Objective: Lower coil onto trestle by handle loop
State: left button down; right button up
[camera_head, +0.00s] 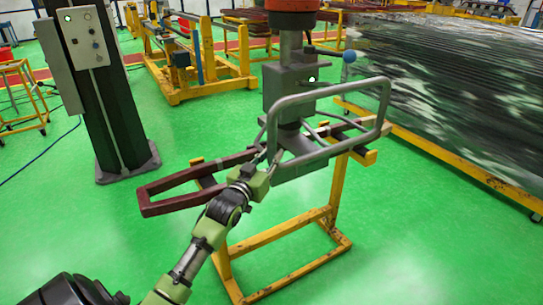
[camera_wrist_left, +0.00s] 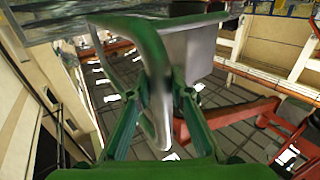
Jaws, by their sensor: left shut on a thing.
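The dark red coil (camera_head: 165,209) is a long flat loop hanging under the grey lifting device (camera_head: 290,85). Its left end sticks out past the yellow trestle (camera_head: 335,185). The coil lies at about the height of the trestle's top, and I cannot tell whether it touches. The grey handle loop (camera_head: 386,105) sticks out from the device toward me. My left gripper (camera_head: 262,166) is shut on the handle loop at its lower left. In the left wrist view the green fingers close around the handle bar (camera_wrist_left: 158,90). My right gripper is not in view.
A dark column with a control box (camera_head: 84,38) stands at the left. Yellow frames (camera_head: 190,85) stand at the back. A large sheet-covered object (camera_head: 450,85) on a yellow base fills the right. The green floor is clear around the trestle.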

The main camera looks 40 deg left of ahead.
pick_arm(q)
notch_tip(320, 180, down, 2)
jog(key=shift+f+g, duration=0.1)
jog(key=shift+g, duration=0.2)
jog(key=c, duration=1.8)
grip_release()
jog(key=shift+o, duration=0.2)
jog(key=shift+a, duration=0.15)
jog(key=shift+r, duration=0.2)
jog(key=v, duration=1.2)
jog(key=shift+f, duration=0.15)
